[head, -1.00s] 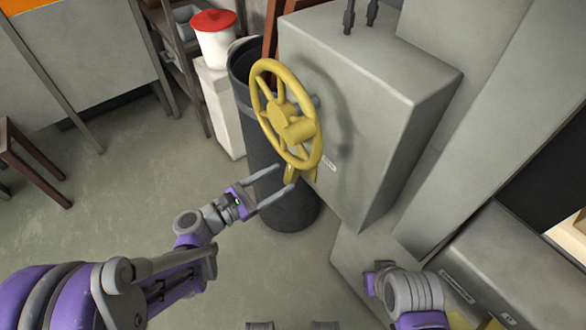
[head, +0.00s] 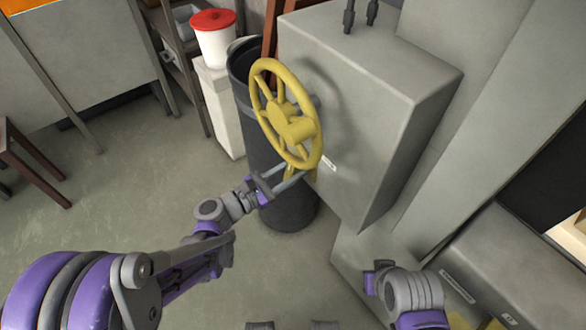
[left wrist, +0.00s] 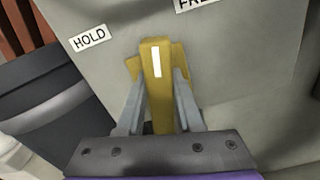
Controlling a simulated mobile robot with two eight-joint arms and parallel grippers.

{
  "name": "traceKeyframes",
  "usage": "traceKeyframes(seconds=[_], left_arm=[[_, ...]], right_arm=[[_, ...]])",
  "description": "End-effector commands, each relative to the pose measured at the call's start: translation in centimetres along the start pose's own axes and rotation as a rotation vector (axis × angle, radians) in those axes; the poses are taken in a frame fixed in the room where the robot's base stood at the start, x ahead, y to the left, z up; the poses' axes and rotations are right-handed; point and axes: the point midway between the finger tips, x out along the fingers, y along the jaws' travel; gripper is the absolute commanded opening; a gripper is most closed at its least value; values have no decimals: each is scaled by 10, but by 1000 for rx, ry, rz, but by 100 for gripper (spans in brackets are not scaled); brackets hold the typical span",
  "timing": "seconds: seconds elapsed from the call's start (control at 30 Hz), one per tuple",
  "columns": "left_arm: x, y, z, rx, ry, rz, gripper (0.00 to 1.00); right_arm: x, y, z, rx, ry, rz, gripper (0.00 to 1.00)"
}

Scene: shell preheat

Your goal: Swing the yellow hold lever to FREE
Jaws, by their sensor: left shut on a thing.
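The yellow hold lever (head: 289,172) sits below the yellow handwheel on the face of a grey box. In the left wrist view the lever (left wrist: 148,98) has a white stripe and stands between the HOLD label (left wrist: 89,38) on the left and the partly cut-off FREE label (left wrist: 197,3) at upper right. My left gripper (head: 286,180) is shut on the lever, one finger on each side; its fingers also show in the left wrist view (left wrist: 159,100). Part of my right arm's end shows at lower right in the head view, its fingers hidden.
The yellow handwheel (head: 286,115) juts out just above the lever. The grey box (head: 385,85) is behind it. A dark bin (head: 246,120) stands close behind my left gripper. A red-lidded white tub (head: 213,45) stands farther back.

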Motion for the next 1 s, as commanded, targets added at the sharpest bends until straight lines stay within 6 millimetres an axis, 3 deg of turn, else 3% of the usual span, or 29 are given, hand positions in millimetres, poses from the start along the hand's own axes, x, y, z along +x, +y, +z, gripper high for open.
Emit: traceKeyframes(seconds=[0.27, 0.63, 0.93, 0.97, 1.0], left_arm=[[0, 0, 0, 19, 0, 0, 0], [0, -4, -1, 306, 1, 0, 0], [0, -4, -1, 319, 1, 0, 0], [0, -4, -1, 319, 1, 0, 39], [0, -4, -1, 318, 1, 0, 46]], right_arm=[[0, 0, 0, 0, 0, 0, 0], [4, 0, 2, 0, -2, 0, 0], [4, 0, 2, 0, -2, 0, 0], [4, 0, 2, 0, -2, 0, 0], [4, 0, 2, 0, -2, 0, 0]])
